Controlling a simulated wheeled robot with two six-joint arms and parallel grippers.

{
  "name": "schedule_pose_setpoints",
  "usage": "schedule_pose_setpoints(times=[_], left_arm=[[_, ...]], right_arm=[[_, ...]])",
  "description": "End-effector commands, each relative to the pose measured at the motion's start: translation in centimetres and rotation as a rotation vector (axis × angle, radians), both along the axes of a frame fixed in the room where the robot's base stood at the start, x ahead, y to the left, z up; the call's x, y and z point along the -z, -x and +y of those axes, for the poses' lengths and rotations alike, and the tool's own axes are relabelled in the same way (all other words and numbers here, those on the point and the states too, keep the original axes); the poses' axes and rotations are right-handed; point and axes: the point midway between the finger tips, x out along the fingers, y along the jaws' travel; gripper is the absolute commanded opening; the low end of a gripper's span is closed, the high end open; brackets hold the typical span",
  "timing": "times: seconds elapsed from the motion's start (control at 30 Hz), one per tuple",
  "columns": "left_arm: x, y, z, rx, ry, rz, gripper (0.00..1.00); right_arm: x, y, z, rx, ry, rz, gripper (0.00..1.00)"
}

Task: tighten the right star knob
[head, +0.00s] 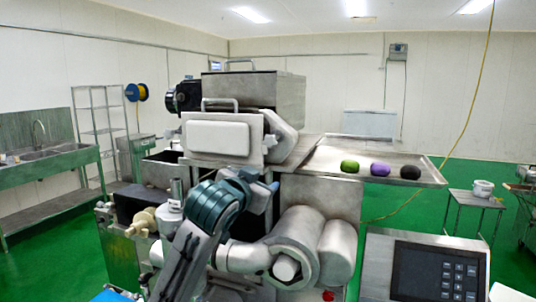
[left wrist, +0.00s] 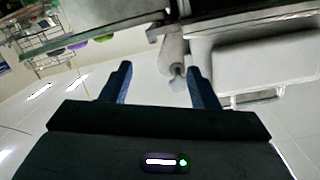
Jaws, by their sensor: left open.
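My left gripper (head: 262,186) is raised in front of the machine, just below the right end of its white front box (head: 217,137). In the left wrist view the gripper (left wrist: 160,76) is open, with its two dark blue fingers apart and nothing gripped. A small grey knob-like part (left wrist: 177,71) on a pale cylinder shows between the fingers, nearer the right finger; I cannot tell whether it is the right star knob, or whether it touches. In the head view my arm and gripper hide that spot. A cream knob (head: 141,221) shows at the machine's left. My right gripper is not in view.
A metal tray (head: 430,176) with green, purple and black balls juts out at the right. A control panel (head: 432,272) is at the lower right.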

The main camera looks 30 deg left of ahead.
Motion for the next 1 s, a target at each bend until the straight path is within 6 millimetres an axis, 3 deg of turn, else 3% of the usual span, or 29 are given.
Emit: schedule_pose_setpoints(times=[0.03, 0.1, 0.27, 0.43, 0.8, 1.0], left_arm=[[-2.2, 0.2, 0.5, -0.008, -0.006, -0.038, 0.55], [-4.3, 0.5, 0.9, -0.013, -0.01, -0.073, 0.55], [-6.6, 0.8, 1.4, -0.018, -0.015, -0.109, 0.55], [-7.0, -1.0, 1.9, -0.019, -0.012, -0.11, 0.55], [-7.0, -7.6, 3.4, -0.019, -0.012, -0.109, 0.55], [-6.7, -9.3, 3.8, -0.019, -0.014, -0.111, 0.55]], right_arm=[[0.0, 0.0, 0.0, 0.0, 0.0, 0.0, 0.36], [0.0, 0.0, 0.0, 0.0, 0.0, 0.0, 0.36], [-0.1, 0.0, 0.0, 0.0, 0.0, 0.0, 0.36], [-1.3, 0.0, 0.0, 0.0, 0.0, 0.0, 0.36], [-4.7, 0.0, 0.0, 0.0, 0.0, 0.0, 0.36], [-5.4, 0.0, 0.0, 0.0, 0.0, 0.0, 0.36]])
